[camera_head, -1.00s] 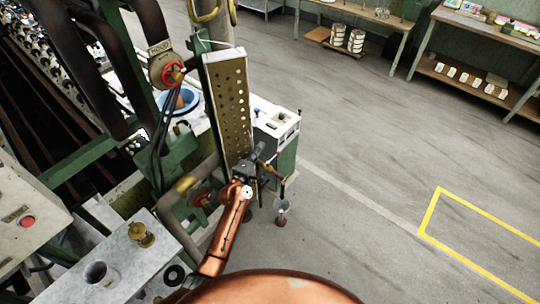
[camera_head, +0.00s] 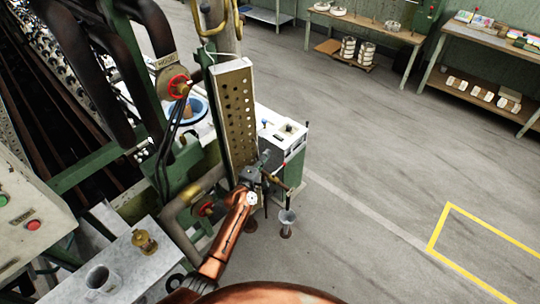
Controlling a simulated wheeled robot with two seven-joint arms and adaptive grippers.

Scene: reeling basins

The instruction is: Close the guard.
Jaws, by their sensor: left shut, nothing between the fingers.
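The guard appears to be the tall perforated panel (camera_head: 238,115), pale-edged with a yellowish face full of holes. It stands upright beside the green post, left of centre in the head view. My left gripper (camera_head: 264,164), grey at the end of my copper arm, is at the lower right edge of the panel. It is shut, with nothing held. Whether it touches the panel I cannot tell. My right gripper is not in view.
A green and white control cabinet (camera_head: 285,138) stands just right of the panel. A red-rimmed valve (camera_head: 178,86) and a blue basin (camera_head: 196,109) are to the left. A small cup-topped stand (camera_head: 287,222) is on the floor near my gripper. Open floor lies to the right.

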